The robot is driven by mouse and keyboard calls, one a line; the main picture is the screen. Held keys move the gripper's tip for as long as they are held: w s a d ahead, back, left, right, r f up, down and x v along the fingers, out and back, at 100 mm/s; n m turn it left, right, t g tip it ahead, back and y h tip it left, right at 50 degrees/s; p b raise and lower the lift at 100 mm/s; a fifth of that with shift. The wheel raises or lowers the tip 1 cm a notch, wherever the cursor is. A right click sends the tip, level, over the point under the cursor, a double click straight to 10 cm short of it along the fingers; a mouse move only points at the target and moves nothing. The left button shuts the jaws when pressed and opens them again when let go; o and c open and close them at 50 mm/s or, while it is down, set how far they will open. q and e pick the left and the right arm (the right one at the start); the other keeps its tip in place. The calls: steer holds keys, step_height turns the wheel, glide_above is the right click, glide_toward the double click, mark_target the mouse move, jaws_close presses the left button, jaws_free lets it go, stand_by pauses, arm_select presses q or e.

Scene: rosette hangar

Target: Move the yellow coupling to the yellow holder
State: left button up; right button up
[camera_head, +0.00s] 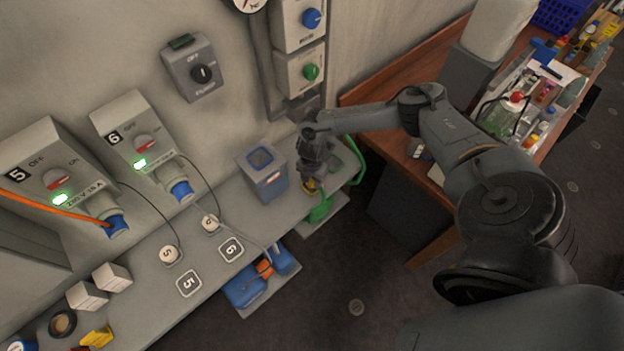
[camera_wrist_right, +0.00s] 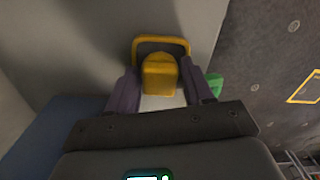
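The yellow coupling (camera_wrist_right: 159,74) shows in the right wrist view, between the two fingers of my right gripper (camera_wrist_right: 160,88). A yellow frame with a dark inside, seemingly the yellow holder (camera_wrist_right: 161,41), lies right behind it. Whether the coupling sits in the frame or in front of it I cannot tell. The fingers flank the coupling closely; whether they press on it is unclear. In the head view my right gripper (camera_head: 312,180) points down at the far end of the grey bench, with a small yellow patch at its tip. My left gripper is not in view.
A grey box with a blue opening (camera_head: 262,172) stands just left of my right gripper. Green parts (camera_head: 322,207) and a green hose (camera_head: 357,160) lie close by on its right. Switch boxes 5 (camera_head: 52,170) and 6 (camera_head: 133,137) are on the wall. A wooden table (camera_head: 400,85) stands behind.

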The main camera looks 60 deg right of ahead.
steer(key=o, duration=0.3)
steer(key=shift+o, duration=0.2)
step_height(320, 180, up, 9)
steer(key=shift+r, duration=0.95)
steer(key=shift+f, duration=0.1)
